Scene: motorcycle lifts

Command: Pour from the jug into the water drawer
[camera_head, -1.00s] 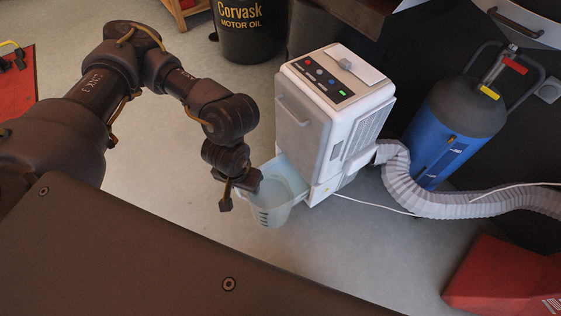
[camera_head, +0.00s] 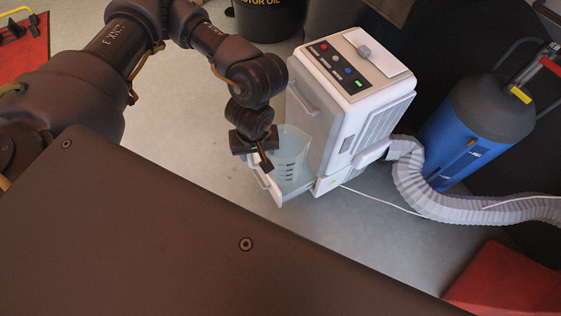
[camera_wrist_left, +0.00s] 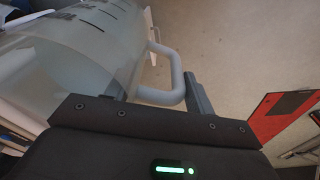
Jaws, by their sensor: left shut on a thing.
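My left gripper (camera_head: 266,153) is shut on the handle (camera_wrist_left: 172,78) of a clear jug (camera_head: 290,150) with dark measuring marks. The jug also fills the upper left of the left wrist view (camera_wrist_left: 85,45). In the head view it is over the pulled-out water drawer (camera_head: 267,186) at the foot of a white dehumidifier (camera_head: 338,105). The jug hides most of the drawer's inside. I cannot tell the jug's exact tilt or how much water is in it. My right gripper is not in view.
A ribbed grey hose (camera_head: 425,195) and a white cable run right from the dehumidifier. A blue tank (camera_head: 465,135) stands at the right. A red object (camera_head: 510,280) is at the lower right. The grey floor left of the drawer is clear.

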